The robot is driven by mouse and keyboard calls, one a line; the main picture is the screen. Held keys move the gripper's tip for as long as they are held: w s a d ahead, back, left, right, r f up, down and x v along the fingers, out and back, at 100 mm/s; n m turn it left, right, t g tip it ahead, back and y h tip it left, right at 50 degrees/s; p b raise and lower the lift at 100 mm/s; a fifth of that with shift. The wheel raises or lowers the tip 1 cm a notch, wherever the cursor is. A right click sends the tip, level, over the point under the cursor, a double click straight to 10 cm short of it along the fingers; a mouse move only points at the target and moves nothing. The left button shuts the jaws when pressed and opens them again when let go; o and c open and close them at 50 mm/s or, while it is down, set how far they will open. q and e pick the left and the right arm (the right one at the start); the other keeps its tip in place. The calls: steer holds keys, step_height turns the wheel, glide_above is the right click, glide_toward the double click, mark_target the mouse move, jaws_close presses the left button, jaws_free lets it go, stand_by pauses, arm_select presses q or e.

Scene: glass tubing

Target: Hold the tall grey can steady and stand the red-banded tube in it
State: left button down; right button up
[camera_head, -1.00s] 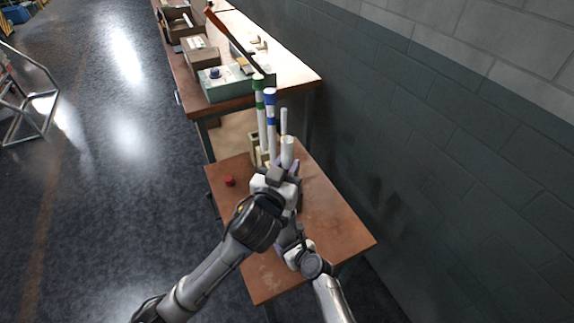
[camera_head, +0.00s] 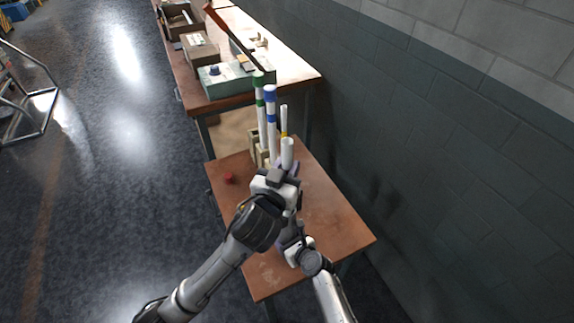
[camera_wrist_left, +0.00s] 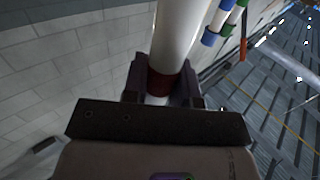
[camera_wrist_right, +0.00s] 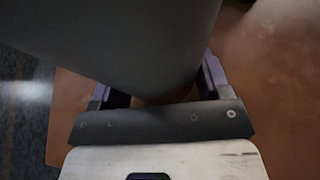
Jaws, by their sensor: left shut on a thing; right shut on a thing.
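The red-banded tube is white with a dark red band (camera_wrist_left: 165,82) low between the jaws of my left gripper (camera_wrist_left: 163,88), which is shut on it. In the head view the upper end of this white tube (camera_head: 287,152) rises above my left gripper (camera_head: 280,180). The tall grey can (camera_wrist_right: 120,40) fills the upper left of the right wrist view, with my right gripper (camera_wrist_right: 157,90) shut on it near the table. In the head view my left gripper and arm hide most of the can. The tube's lower end is hidden, so I cannot tell whether it is in the can.
Behind the grippers stand a green-banded tube (camera_head: 261,110), a blue-banded tube (camera_head: 271,120) and a yellow-banded tube (camera_head: 284,122) in a wooden holder (camera_head: 254,147). A red cap-like piece (camera_head: 228,178) lies left on the brown table (camera_head: 330,225). A wall is on the right.

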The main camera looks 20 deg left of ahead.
arm_select(q)
steer(key=shift+f, duration=0.2)
steer(key=c, duration=0.8)
jaws_free()
steer(key=shift+m+h, duration=0.3)
steer(key=shift+h, duration=0.2)
steer(key=shift+s+d+r, duration=0.1)
steer(key=shift+s+r, duration=0.5)
steer(key=shift+r, duration=4.5)
steer(key=shift+s+d+r, duration=0.1)
steer(key=shift+s+r, duration=0.45)
steer(key=shift+r, duration=4.55)
steer(key=shift+s+d+r, duration=0.1)
steer(key=shift+s+r, duration=0.5)
steer(key=shift+r, duration=4.5)
